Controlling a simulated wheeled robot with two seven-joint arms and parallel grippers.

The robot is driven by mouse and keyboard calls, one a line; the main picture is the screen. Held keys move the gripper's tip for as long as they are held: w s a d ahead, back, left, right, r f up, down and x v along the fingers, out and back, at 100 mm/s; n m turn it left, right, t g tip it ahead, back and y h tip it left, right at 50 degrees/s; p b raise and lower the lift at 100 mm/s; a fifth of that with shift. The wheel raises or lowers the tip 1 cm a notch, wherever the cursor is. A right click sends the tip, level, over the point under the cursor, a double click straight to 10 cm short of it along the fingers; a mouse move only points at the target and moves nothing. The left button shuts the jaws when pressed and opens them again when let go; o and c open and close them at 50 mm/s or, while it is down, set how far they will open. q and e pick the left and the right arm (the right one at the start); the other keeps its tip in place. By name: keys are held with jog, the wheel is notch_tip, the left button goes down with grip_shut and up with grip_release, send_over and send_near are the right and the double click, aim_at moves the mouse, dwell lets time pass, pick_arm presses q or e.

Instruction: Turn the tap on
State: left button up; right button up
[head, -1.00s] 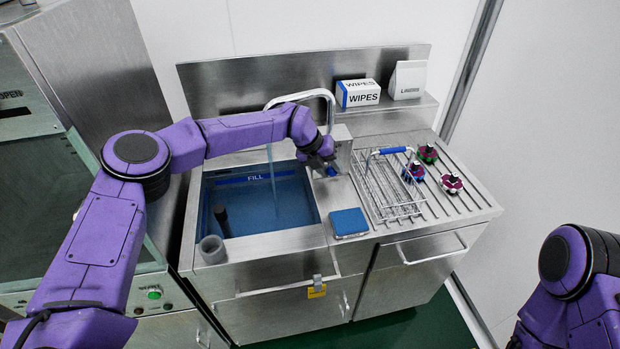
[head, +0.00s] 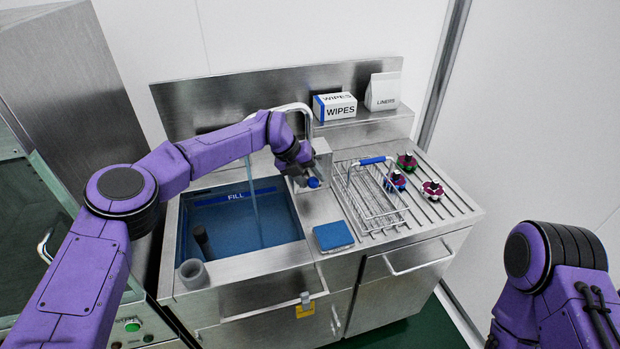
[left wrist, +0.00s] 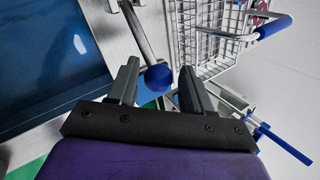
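The tap is a curved metal spout (head: 294,107) over the sink, with a thin stream of water (head: 253,200) falling from it into the blue basin. A metal control box (head: 323,162) stands right of the sink. A lever with a round blue knob (head: 313,182) is at it; the metal lever (left wrist: 139,32) and blue knob (left wrist: 158,77) show clearly in the left wrist view. My left gripper (left wrist: 160,70) is open, with the knob between its fingertips and gaps on both sides. In the head view my left gripper (head: 305,178) partly hides the box. My right gripper is out of view.
A blue sponge (head: 333,236) lies at the front. A grey cup (head: 193,273) sits at the sink's front left corner.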

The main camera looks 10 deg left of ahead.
pick_arm(q)
jog(key=shift+f, duration=0.1)
notch_tip(320, 180, up, 3)
jog(key=b, duration=0.3)
jog(key=shift+w+f, duration=0.1)
jog(key=shift+f, duration=0.05)
jog(key=s+d+r+b, duration=0.2)
jog(key=s+r+b, duration=0.5)
jog(key=s+r, duration=0.3)
jog(key=s, duration=0.4)
jog(key=shift+r, duration=0.25)
jog(key=shift+d, duration=0.1)
